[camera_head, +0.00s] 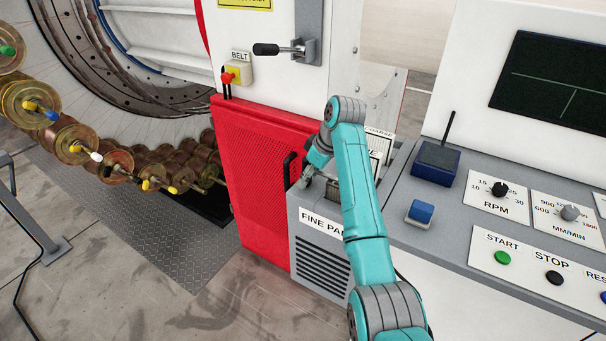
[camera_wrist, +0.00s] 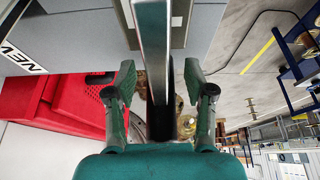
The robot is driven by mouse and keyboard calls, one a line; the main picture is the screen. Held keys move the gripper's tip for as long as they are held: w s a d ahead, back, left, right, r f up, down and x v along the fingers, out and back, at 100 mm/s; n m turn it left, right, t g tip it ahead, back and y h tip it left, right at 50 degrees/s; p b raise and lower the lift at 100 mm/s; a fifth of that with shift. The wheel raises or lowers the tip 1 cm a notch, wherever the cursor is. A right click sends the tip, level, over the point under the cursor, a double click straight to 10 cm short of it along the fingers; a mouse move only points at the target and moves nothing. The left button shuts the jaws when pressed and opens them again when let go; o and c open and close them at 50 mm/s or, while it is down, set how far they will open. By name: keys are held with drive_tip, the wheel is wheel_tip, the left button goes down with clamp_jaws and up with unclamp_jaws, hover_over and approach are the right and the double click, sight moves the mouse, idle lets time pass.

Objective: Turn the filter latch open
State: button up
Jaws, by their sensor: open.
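My gripper (camera_head: 304,183) is at the top of the grey cabinet (camera_head: 318,258) labelled "FINE PA…", and my arm hides part of that cabinet. In the wrist view my gripper (camera_wrist: 160,72) is open, with its fingers apart. A long grey bar (camera_wrist: 179,22) with a dark lower part runs between the fingers from the top edge. I cannot tell whether this bar is the filter latch, or whether the fingers touch it. No latch shows clearly in the head view.
A red mesh door (camera_head: 262,165) with a black handle (camera_head: 290,170) stands left of the cabinet. A control console (camera_head: 480,215) lies to the right. The spool carousel (camera_head: 75,140) is left.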

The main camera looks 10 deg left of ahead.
drive_tip(key=shift+a+f, duration=0.1)
drive_tip(key=shift+f, duration=0.15)
clamp_jaws()
